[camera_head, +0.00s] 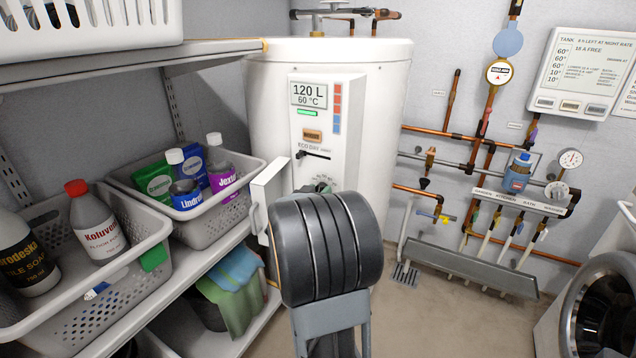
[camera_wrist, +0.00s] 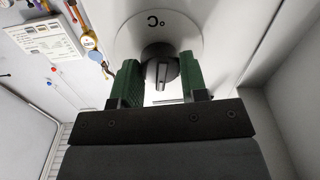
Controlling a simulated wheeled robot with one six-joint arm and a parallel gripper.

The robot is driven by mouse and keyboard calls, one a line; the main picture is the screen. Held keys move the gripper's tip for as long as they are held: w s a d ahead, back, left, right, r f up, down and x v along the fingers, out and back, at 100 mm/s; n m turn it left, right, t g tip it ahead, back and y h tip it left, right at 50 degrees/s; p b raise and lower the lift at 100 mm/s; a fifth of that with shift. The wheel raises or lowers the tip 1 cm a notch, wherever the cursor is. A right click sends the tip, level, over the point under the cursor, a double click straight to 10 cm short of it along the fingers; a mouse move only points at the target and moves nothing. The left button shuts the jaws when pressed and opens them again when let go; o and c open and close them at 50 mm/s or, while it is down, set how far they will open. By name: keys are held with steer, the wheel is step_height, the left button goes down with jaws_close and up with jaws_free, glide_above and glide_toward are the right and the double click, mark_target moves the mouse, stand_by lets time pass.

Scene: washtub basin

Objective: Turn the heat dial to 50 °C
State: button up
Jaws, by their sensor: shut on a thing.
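The heat dial (camera_wrist: 161,72) is a dark round knob with a raised grip bar, on a pale disc marked °C in the wrist view. My gripper (camera_wrist: 158,84) has its green fingers on either side of the knob and is shut on it. The knob's scale numbers are not readable. In the head view, the white water tank (camera_head: 265,110) carries a control panel whose display (camera_head: 309,95) reads 120 L and 60 °C. My arm hides most of the dial there.
An open white panel door (camera_head: 268,195) stands left of my arm. Shelves at left hold grey baskets (camera_head: 215,222) of bottles and packets. Copper pipes and valves (camera_head: 480,135) line the right wall. A washing machine (camera_head: 598,310) stands at the lower right. Floor between is mostly clear.

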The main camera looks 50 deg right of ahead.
steer(key=shift+r+n+p, duration=0.1)
steer(key=shift+n+p, duration=0.6)
steer(key=shift+p, duration=0.2)
steer(key=o, duration=0.9)
steer(key=shift+o, duration=0.2)
steer(key=shift+a, duration=0.1)
steer(key=p+v, duration=0.3)
steer(key=v, duration=1)
steer(key=shift+a, duration=0.35)
